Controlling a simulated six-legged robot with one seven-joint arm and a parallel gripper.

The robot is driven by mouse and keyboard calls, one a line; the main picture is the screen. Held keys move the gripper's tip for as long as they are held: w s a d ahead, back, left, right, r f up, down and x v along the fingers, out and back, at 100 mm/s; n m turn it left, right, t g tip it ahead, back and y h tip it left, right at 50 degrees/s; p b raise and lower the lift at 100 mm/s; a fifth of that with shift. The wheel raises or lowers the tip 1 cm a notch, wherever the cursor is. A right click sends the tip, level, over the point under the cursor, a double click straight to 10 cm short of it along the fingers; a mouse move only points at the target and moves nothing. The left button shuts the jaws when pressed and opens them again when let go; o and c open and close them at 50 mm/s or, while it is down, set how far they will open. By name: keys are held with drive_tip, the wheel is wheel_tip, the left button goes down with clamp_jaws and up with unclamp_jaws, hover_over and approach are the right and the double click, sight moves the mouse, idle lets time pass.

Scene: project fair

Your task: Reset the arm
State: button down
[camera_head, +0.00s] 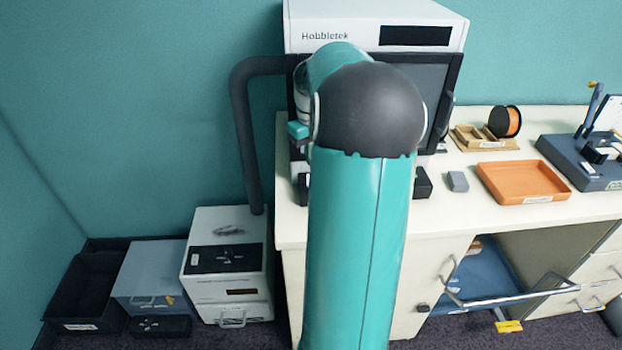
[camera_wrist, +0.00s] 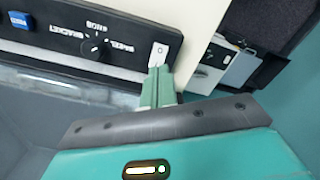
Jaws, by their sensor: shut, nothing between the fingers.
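My gripper (camera_wrist: 158,72) shows in the wrist view with its pale green fingers together and nothing between them. The fingertips are at the lower edge of a white tile marked 0 (camera_wrist: 159,52) on a black control panel (camera_wrist: 120,62). I cannot tell whether they touch it. My teal arm with its dark rounded joint fills the middle of the head view, reaching toward a white machine lettered Hobbletek (camera_head: 320,17). It hides part of the machine's dark framed front. My fingers cannot be made out in the head view.
The panel has a black knob (camera_wrist: 95,48) and a blue button (camera_wrist: 19,20). A thick dark pipe (camera_head: 245,140) runs down beside the machine. The bench holds an orange tray (camera_head: 520,198) and a spool (camera_head: 505,121). Boxes (camera_head: 205,268) stand on the floor at left.

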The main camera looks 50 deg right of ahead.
drive_tip(key=shift+r, duration=0.15)
idle(0.5)
drive_tip(key=w+a+r+n+t+h, duration=0.1)
drive_tip(key=a+r, duration=0.3)
drive_tip(key=a, duration=0.8)
drive_tip(key=w+a+r+n+t+h, duration=0.1)
drive_tip(key=w+a+r, duration=0.15)
drive_tip(key=a, duration=0.85)
drive_tip(key=s+a+n+t+y, duration=0.1)
drive_tip(key=s+a, duration=0.4)
drive_tip(key=a, duration=0.4)
drive_tip(key=s+a+t+y, duration=0.1)
drive_tip(key=s+a+t, duration=0.1)
drive_tip(key=s+a, duration=0.4)
drive_tip(key=shift+a+r+n+t, duration=0.15)
drive_tip(key=shift+a+n+t, duration=0.2)
drive_tip(key=shift+a, duration=1.35)
drive_tip(key=shift+s, duration=0.1)
